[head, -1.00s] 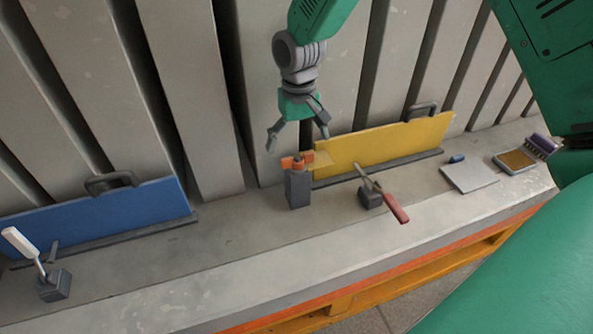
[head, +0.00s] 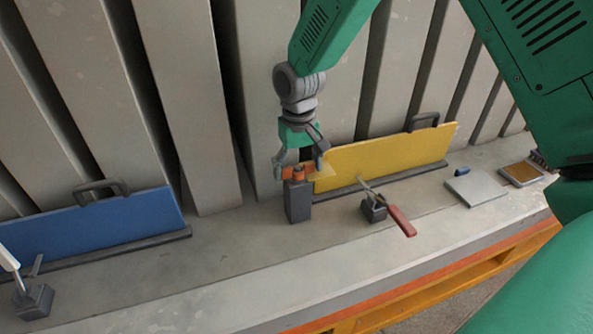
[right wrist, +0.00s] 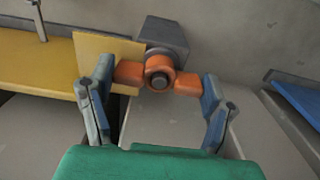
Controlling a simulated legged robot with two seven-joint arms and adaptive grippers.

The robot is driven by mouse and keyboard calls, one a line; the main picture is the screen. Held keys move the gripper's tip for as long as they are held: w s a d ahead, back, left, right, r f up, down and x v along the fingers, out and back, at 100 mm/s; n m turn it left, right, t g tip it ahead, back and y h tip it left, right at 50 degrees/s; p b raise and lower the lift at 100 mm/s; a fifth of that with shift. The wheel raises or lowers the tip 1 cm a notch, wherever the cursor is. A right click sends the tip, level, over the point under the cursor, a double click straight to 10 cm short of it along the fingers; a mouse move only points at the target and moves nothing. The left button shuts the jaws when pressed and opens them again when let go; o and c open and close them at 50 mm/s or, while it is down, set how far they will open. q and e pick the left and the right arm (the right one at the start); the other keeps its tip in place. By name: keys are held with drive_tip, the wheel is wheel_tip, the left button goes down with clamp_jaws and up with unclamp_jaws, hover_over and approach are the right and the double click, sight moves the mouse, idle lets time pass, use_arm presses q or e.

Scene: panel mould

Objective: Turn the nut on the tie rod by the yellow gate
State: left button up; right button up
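The orange wing nut (head: 297,173) sits on the tie rod at the top of a dark grey block (head: 298,203), beside the left end of the yellow gate (head: 385,154). My right gripper (head: 300,166) is lowered over the nut with its fingers apart. In the right wrist view, the nut (right wrist: 158,73) lies between the two fingertips (right wrist: 157,95), its wings reaching left and right towards them. The fingers stand close outside the wing ends, and I cannot tell whether they touch. The rod end shows in the nut's centre. My left gripper is not in view.
A clamp with a red handle (head: 402,221) stands on the ledge before the yellow gate. A blue gate (head: 95,227) and a white-handled clamp (head: 36,299) are at left. A flat grey plate (head: 476,187) lies at right. Grey ribs rise close behind my gripper.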

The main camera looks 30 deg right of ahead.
drive_tip(key=shift+r+m+p, duration=0.15)
drive_tip(key=shift+m+p, duration=0.6)
drive_tip(key=shift+m, duration=0.75)
drive_tip(key=shift+f, duration=0.2)
drive_tip(key=shift+r+m+p, duration=0.15)
drive_tip(key=shift+m+p, duration=0.9)
drive_tip(key=shift+m, duration=0.65)
